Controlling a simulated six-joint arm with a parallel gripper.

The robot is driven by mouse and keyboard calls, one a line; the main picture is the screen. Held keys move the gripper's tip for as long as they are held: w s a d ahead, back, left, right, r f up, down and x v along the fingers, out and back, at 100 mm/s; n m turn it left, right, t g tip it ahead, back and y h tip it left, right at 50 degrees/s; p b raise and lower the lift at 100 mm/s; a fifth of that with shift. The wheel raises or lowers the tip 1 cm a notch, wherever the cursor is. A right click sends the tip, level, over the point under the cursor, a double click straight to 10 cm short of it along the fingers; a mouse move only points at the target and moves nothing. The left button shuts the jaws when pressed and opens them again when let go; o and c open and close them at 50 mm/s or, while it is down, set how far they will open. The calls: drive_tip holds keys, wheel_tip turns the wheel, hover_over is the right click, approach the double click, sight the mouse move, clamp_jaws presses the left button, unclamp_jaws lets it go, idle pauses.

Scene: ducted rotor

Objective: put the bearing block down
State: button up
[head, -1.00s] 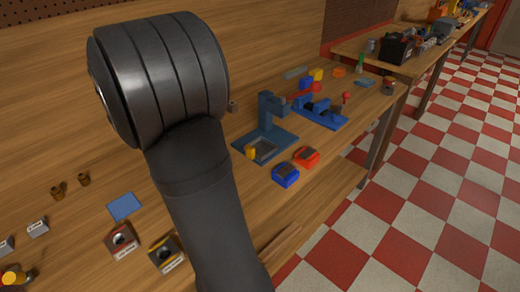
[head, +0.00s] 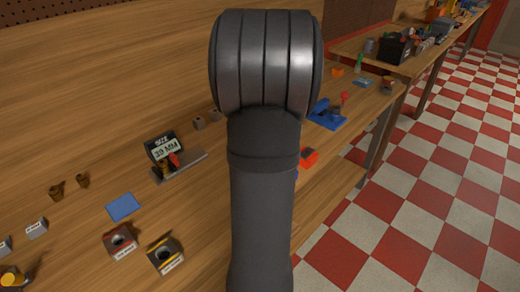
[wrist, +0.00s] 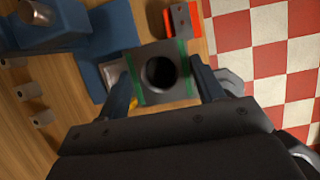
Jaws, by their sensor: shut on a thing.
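In the wrist view, the bearing block (wrist: 158,54) is a grey block with a dark round hole and green stripes along two sides. My gripper (wrist: 165,76) is shut on it, with one finger at each side. The block appears above the bench beside the blue press-like stand (wrist: 106,38); I cannot tell its height or whether it touches anything. In the head view my arm hides the gripper, the held block and the stand. Two similar blocks, one red-striped (head: 120,241) and one yellow-striped (head: 165,256), sit on the bench.
A display gauge (head: 163,150) stands farther back. A blue fixture (head: 327,115) is to the right.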

drive_tip(key=shift+d, duration=0.5)
drive_tip(key=shift+w+a+f, duration=0.15)
drive_tip(key=shift+w, duration=0.05)
drive_tip(key=w+a+f, duration=0.2)
drive_tip(key=a, duration=0.1)
drive_tip(key=w+a+f, duration=0.2)
drive_tip(key=a, duration=0.1)
drive_tip(key=w+a+f, duration=0.1)
drive_tip(key=a+f, duration=0.1)
drive_tip(key=a, duration=0.1)
drive_tip(key=shift+w+a+f, duration=0.15)
drive_tip(key=shift+w+f, duration=0.2)
drive_tip(key=shift+w, duration=0.05)
drive_tip(key=shift+f, duration=1.9)
drive_tip(key=shift+f, duration=0.15)
drive_tip(key=o, duration=1.2)
